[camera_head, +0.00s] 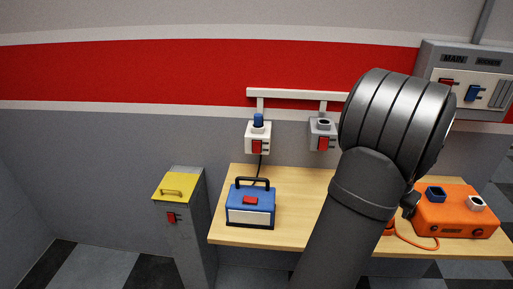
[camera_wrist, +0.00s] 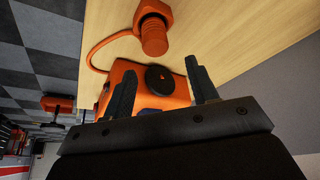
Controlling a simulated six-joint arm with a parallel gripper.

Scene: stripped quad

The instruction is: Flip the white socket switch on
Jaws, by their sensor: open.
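A white socket (camera_head: 249,139) hangs on the wall rail at the centre left, with a blue plug (camera_head: 258,120) in its top. A red switch (camera_head: 257,146) sits on its front; its position is too small to tell. A grey socket (camera_head: 314,129) with its own red switch (camera_head: 323,143) hangs to its right, partly beside my arm. My gripper (camera_wrist: 160,66) is open and empty in the wrist view, over the orange box (camera_wrist: 124,72) and apart from the white socket, which I cannot make out in that view. In the head view my arm hides most of the gripper.
A wooden table (camera_head: 230,172) stands below the sockets, with a blue box (camera_head: 238,196) on it. The orange box (camera_head: 455,216) is at right; an orange plug (camera_wrist: 153,27) lies near it. A yellow-topped post (camera_head: 180,189) stands left. A MAIN panel (camera_head: 470,62) is upper right.

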